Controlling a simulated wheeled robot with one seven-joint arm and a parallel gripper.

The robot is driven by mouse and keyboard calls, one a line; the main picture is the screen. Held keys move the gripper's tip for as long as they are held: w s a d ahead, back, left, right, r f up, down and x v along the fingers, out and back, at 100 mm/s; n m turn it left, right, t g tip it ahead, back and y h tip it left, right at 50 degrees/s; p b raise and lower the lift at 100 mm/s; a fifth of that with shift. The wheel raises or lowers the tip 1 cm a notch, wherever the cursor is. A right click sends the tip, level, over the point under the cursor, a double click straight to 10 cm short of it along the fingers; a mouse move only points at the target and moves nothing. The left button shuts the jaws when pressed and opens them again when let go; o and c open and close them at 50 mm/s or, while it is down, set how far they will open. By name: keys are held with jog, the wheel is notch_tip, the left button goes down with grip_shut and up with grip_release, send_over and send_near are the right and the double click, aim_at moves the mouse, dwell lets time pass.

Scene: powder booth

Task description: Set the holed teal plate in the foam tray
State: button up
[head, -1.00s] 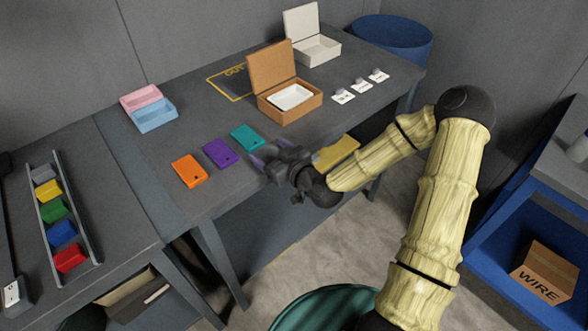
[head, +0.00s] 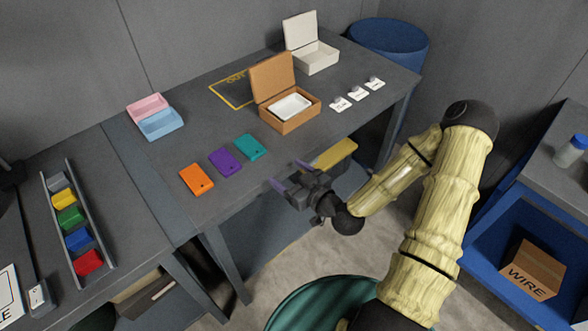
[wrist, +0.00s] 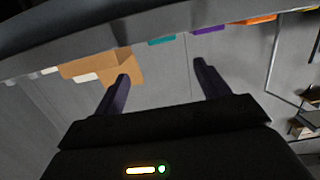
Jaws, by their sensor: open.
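The teal plate (head: 250,147) lies flat on the table, with a small dark hole near one end. It also shows as a thin strip in the wrist view (wrist: 162,40). The white foam tray (head: 290,106) sits inside an open cardboard box (head: 300,119) farther back; nothing is seen lying in it. My gripper (head: 289,176) is open and empty, off the table's front edge, in front of and to the right of the teal plate. In the wrist view its purple fingers (wrist: 161,72) are spread apart with nothing between them.
A purple plate (head: 225,162) and an orange plate (head: 196,181) lie left of the teal one. Pink (head: 147,106) and blue (head: 160,124) trays and a white open box (head: 316,57) stand behind.

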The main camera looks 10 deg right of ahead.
jog(key=shift+p+v, duration=0.7)
jog(key=shift+v, duration=0.15)
jog(key=s+d+f+g+h, duration=0.1)
jog(key=s+d+g+h, duration=0.3)
jog(key=d+g+h, duration=0.3)
jog(key=s+d+r+m+g+h, duration=0.1)
jog(key=s+r+m+g+h, duration=0.1)
jog(key=s+r+m, duration=0.4)
jog(key=s+r+g, duration=0.1)
jog(key=s+r, duration=0.2)
jog(key=r, duration=0.3)
jog(key=shift+d+m+g, duration=0.2)
jog(key=shift+m+g, duration=0.2)
